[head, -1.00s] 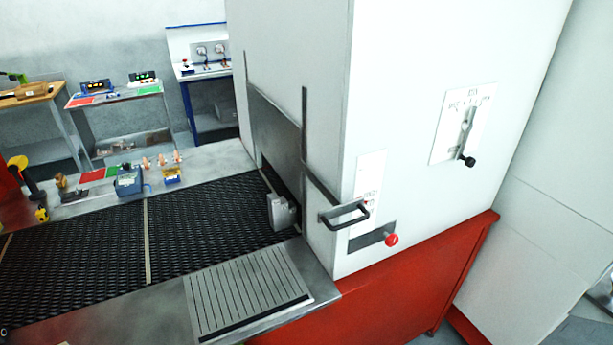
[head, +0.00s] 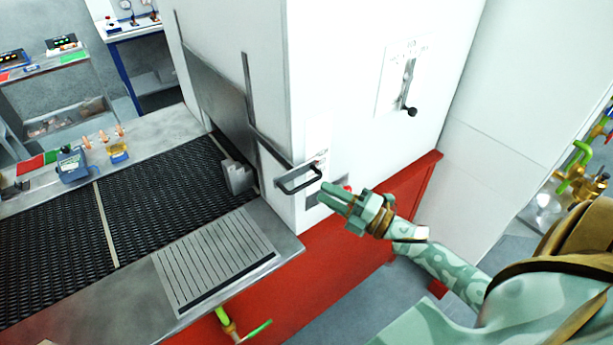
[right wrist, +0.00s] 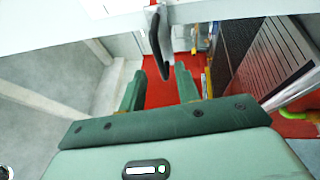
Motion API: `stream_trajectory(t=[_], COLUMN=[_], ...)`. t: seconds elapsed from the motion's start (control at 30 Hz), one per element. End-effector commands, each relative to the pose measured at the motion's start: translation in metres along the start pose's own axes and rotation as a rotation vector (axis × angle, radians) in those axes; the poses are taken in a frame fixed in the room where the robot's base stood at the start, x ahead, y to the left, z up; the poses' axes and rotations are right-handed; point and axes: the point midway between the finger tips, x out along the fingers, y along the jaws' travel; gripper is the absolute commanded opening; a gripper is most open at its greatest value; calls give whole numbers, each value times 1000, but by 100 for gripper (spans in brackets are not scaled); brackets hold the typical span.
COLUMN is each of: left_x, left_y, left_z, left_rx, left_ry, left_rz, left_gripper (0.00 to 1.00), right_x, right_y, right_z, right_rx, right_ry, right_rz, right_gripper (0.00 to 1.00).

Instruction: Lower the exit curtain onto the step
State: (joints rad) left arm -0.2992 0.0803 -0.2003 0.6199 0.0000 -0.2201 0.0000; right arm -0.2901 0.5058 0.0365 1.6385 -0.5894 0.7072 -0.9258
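The exit curtain (head: 212,85) is a grey plate in the white housing's opening above the mesh belt, its lower edge raised. A small grey stepped block (head: 237,177) stands on the belt at the opening. A black bar handle (head: 298,181) sticks out at the housing corner; the dark bar ahead in the right wrist view (right wrist: 160,35) appears to be this handle. My right gripper (head: 330,197) is just right of and below the handle, apart from it. Its fingers (right wrist: 160,85) are spread with nothing between them. My left gripper is out of view.
A red knob (head: 347,188) is partly hidden behind my right gripper. A lever with a black knob (head: 411,111) is on the housing's side. A slatted plate (head: 215,260) lies in front of the belt. A yellow-green fitting (head: 230,325) sticks out below the front edge.

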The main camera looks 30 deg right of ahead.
Motion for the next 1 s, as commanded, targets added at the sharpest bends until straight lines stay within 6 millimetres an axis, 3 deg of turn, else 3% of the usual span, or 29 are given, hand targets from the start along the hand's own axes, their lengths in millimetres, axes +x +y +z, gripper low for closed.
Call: stream_trajectory(t=[0.1,0.3,0.67,0.7,0.8,1.0], left_x=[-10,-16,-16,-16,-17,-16], left_y=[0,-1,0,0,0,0], left_z=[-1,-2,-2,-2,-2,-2], left_rx=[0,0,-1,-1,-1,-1], left_ry=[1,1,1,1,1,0], left_rz=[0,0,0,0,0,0], left_gripper=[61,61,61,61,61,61], right_x=[28,56,63,63,63,63], right_y=[3,1,-1,-1,-1,-2], right_z=[1,0,0,0,0,0], right_rx=[0,1,2,2,2,2], right_ry=[-1,-1,0,0,0,-1], right_rz=[3,0,-1,-1,-1,-2], right_gripper=[33,33,33,30,2,0])
